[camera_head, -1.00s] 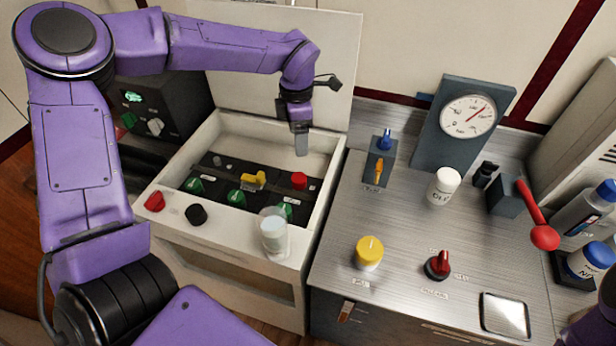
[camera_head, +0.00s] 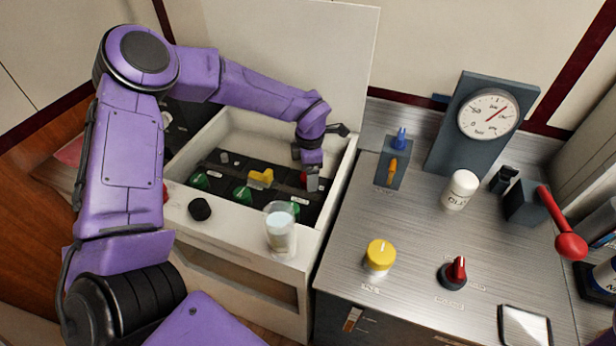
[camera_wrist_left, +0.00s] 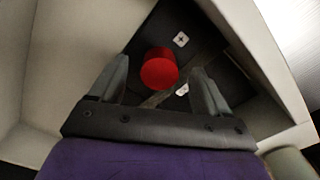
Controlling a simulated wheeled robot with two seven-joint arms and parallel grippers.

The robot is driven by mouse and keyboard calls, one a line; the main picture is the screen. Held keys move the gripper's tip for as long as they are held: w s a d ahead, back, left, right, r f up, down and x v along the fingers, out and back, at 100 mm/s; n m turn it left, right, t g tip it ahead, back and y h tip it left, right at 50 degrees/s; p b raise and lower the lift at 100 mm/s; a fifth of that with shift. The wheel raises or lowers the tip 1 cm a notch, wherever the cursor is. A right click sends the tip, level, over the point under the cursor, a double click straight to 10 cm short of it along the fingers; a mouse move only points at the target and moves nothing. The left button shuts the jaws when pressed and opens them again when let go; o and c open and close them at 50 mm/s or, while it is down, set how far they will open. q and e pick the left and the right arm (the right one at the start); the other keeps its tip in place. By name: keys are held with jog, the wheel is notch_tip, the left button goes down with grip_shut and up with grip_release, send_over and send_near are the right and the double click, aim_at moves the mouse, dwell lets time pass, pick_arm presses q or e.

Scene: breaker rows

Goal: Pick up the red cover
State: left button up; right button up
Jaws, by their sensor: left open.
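The red cover (camera_wrist_left: 159,68) is a short round red cap on a dark panel inside the white box. In the head view only a sliver of the red cover (camera_head: 303,176) shows behind my left gripper (camera_head: 313,184). In the left wrist view my left gripper (camera_wrist_left: 160,78) is open, with one finger on each side of the cover in the picture. Gaps show between the cover and both fingers, and I cannot tell the exact height above it. My right gripper is out of view.
The white box (camera_head: 345,185) has high walls and a raised lid (camera_head: 300,60) behind. A yellow piece (camera_head: 261,178) and green knobs (camera_head: 242,193) sit left of the gripper. A glass (camera_head: 281,230) and black knob (camera_head: 200,209) stand on the front ledge.

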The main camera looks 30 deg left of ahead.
pick_arm(q)
jog(key=shift+f, duration=0.85)
jog(key=c, duration=1.1)
jog(key=shift+r, duration=0.15)
